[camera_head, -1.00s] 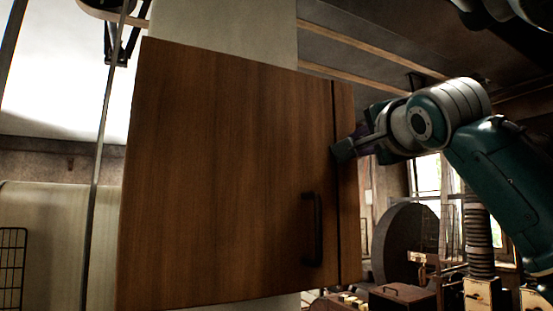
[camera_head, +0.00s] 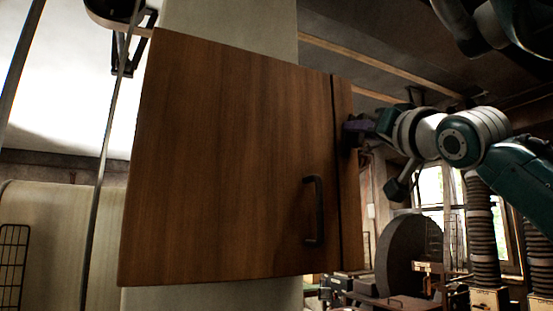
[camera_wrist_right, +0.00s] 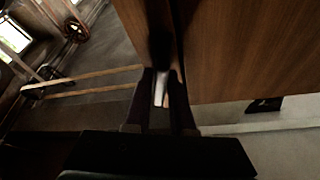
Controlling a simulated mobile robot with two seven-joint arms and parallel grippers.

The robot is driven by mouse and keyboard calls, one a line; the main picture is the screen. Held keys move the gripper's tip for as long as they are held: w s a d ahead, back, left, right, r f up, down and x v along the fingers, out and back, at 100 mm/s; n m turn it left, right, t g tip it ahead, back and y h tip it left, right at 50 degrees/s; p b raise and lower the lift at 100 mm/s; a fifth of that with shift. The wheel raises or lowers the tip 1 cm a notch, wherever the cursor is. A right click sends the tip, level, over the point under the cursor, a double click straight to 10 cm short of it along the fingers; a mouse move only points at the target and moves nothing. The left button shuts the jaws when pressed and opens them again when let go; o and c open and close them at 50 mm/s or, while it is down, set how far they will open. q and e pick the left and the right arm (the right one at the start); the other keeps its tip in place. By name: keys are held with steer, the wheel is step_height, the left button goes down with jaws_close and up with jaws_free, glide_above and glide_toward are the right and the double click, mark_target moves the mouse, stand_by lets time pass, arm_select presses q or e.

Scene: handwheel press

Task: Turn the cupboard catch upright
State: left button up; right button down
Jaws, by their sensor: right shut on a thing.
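The brown wooden cupboard (camera_head: 235,170) fills the middle of the head view. A dark vertical gap separates its door from a narrow strip (camera_head: 346,200) on the right. My right gripper (camera_head: 357,132) is at the upper part of this strip, reaching in from the right. In the right wrist view, the two dark fingers (camera_wrist_right: 162,92) are shut on the catch, with a small pale piece (camera_wrist_right: 160,88) between them. The fingers hide most of the catch, and I cannot tell its exact angle. My left gripper is out of view.
A black bar handle (camera_head: 314,210) stands upright on the door, left of and below the gripper. A large grey wheel (camera_head: 405,255) and workshop gear stand behind at the lower right. A thin pole (camera_head: 100,180) crosses the left side.

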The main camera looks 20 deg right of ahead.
steer(key=n+y, duration=0.1)
steer(key=n, duration=0.1)
steer(key=n+y, duration=0.1)
steer(key=n, duration=0.2)
steer(key=shift+y+p, duration=0.3)
steer(key=shift+y, duration=0.1)
steer(key=shift+n, duration=0.5)
steer(key=c, duration=0.8)
jaws_free()
steer(key=shift+c, duration=0.2)
